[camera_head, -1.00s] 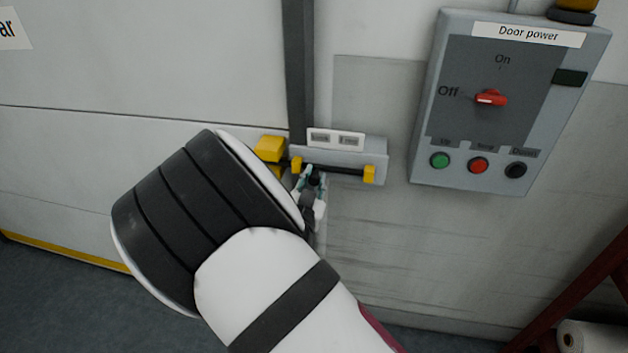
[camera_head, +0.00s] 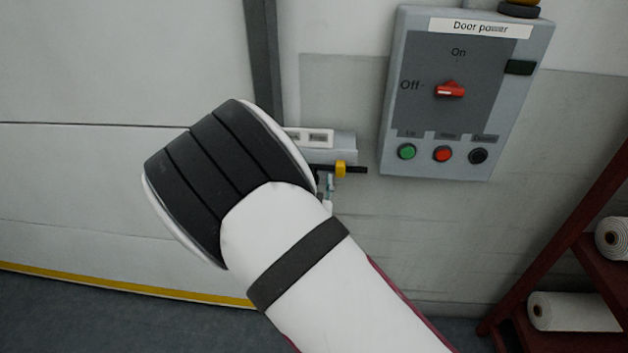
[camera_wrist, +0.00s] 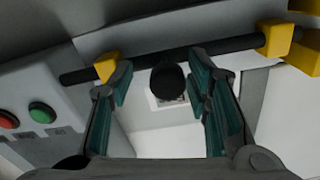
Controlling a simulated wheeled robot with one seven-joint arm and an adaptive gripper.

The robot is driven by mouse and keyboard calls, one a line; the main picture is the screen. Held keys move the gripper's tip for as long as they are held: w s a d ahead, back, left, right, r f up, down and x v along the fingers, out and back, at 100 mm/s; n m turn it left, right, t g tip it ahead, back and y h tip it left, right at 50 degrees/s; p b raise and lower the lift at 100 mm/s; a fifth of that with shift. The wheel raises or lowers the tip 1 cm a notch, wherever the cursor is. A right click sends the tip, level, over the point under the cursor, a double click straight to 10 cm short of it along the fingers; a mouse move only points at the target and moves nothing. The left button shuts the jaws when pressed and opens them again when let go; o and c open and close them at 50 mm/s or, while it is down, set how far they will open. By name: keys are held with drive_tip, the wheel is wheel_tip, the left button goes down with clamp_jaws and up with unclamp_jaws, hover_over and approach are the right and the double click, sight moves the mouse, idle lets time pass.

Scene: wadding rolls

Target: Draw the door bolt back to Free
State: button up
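The door bolt is a black rod (camera_head: 355,170) running through yellow brackets (camera_head: 341,169) on a grey plate. In the head view its right end sticks out past the right bracket, and my arm hides the rest. In the wrist view the rod (camera_wrist: 215,49) spans both brackets, and its round black knob (camera_wrist: 168,78) lies between my fingers. My gripper (camera_wrist: 165,95) is open around the knob, with a gap on the left and the right finger close to it. A small two-part label (camera_head: 308,138) sits above the bolt; its words are too small to read.
A grey door power box (camera_head: 440,125) with a red switch (camera_head: 450,89) and several buttons is right of the bolt. It also shows at the left of the wrist view (camera_wrist: 45,95). A dark red rack (camera_head: 580,225) with white rolls (camera_head: 572,312) stands at lower right.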

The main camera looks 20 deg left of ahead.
drive_tip(key=v, duration=1.2)
idle(0.4)
drive_tip(key=w+d+r+m+g+h, duration=0.1)
drive_tip(key=w+d+r+m+g, duration=0.15)
drive_tip(key=w+d, duration=0.2)
drive_tip(key=s+d+r+g, duration=0.2)
drive_tip(key=d+r+g, duration=0.4)
drive_tip(key=d+r, duration=0.7)
drive_tip(key=s+d+r+n+g+h, duration=0.1)
drive_tip(key=s+d+r+g, duration=0.1)
drive_tip(key=s+d, duration=0.7)
drive_tip(key=s+d+r+n+g+h, duration=0.1)
drive_tip(key=s+d+r, duration=0.3)
drive_tip(key=s+d, duration=0.6)
drive_tip(key=s+g+h, duration=0.1)
drive_tip(key=s, duration=0.2)
drive_tip(key=shift+d+r, duration=0.2)
